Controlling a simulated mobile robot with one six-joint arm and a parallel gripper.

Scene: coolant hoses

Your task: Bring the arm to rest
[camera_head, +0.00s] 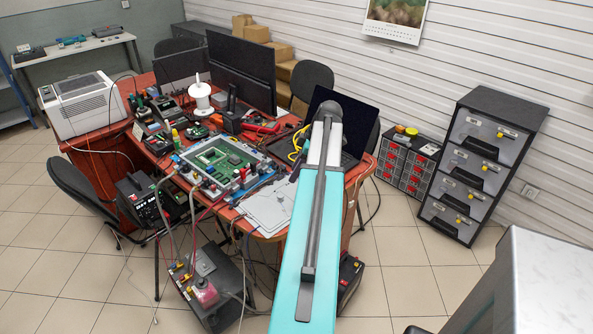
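My arm stretches from the bottom middle up over the front of the red workbench (270,229), its turquoise link and dark joint plain to see. My gripper does not show in this view. Grey hoses (162,222) run from a dark box unit (222,268) on the floor up to a frame with a green circuit board (217,160) on the bench. I cannot tell how their ends are seated.
An open laptop (328,118) and monitors (241,72) stand on the bench near my arm. A drawer cabinet (483,163) and a small parts cabinet (404,166) stand to the right. A light-topped unit (549,275) fills the lower right corner. Tiled floor (400,280) lies open between.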

